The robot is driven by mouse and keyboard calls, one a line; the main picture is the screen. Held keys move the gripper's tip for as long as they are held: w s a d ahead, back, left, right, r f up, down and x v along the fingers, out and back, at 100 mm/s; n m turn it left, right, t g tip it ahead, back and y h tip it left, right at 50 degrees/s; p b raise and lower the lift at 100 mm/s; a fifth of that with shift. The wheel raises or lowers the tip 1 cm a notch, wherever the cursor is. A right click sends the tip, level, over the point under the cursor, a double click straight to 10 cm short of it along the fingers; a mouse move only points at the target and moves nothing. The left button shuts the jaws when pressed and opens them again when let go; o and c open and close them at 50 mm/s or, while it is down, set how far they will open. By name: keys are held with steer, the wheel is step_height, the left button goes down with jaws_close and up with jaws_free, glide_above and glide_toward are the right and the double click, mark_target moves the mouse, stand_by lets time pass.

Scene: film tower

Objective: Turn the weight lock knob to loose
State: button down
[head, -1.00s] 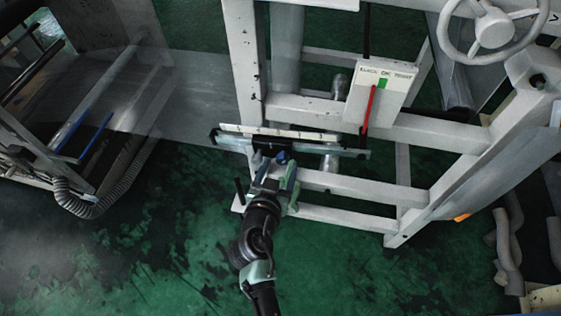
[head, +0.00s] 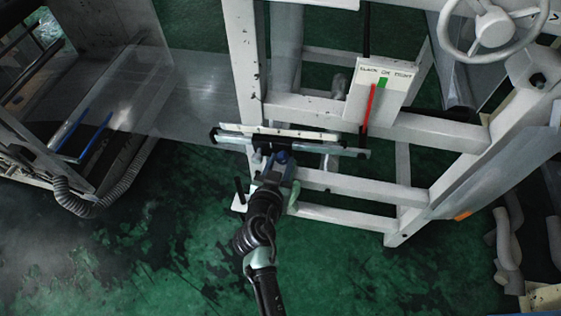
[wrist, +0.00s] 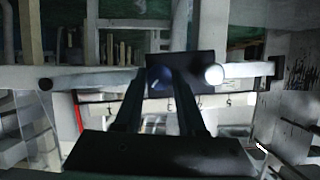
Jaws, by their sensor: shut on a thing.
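The weight lock knob is a small dark blue round knob (wrist: 160,78) with a pale mark on its face. It sits on the front of a black block (wrist: 194,62), and it shows as a blue spot in the head view (head: 282,157). The block (head: 266,142) rides on a horizontal metal bar (head: 338,150). My gripper (wrist: 162,74) is shut on the knob, one finger on each side. The fingers partly hide the knob's edges. I cannot read any loose or lock marking near it.
A gauge plate (head: 386,72) with a green mark and a red pointer (head: 369,108) stands above right of the bar. White frame beams (head: 365,188) surround the bar. A handwheel (head: 494,28) is at upper right. Open green floor (head: 180,240) lies below left.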

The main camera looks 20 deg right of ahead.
steer(key=shift+f+b, duration=0.1)
steer(key=shift+b, duration=0.4)
steer(key=n+g+h+b, duration=0.1)
steer(key=n+b, duration=0.1)
steer(key=b, duration=0.1)
steer(key=shift+w+a+f, duration=0.1)
steer(key=shift+a+f, duration=0.05)
steer(key=shift+f, duration=0.05)
steer(key=n+h+b, duration=0.2)
steer(key=n+b, duration=0.2)
steer(key=shift+a+g+h, duration=0.1)
steer(key=shift+g+h, duration=0.3)
steer(key=n+h+b, duration=0.2)
steer(key=n+b, duration=0.2)
steer(key=shift+f, duration=0.15)
steer(key=shift+n+h+b, duration=0.7)
steer(key=shift+n+b, duration=0.25)
steer(key=shift+n, duration=0.65)
steer(key=shift+n+t, duration=0.3)
steer(key=shift+w, duration=0.1)
steer(key=c, duration=0.5)
jaws_free()
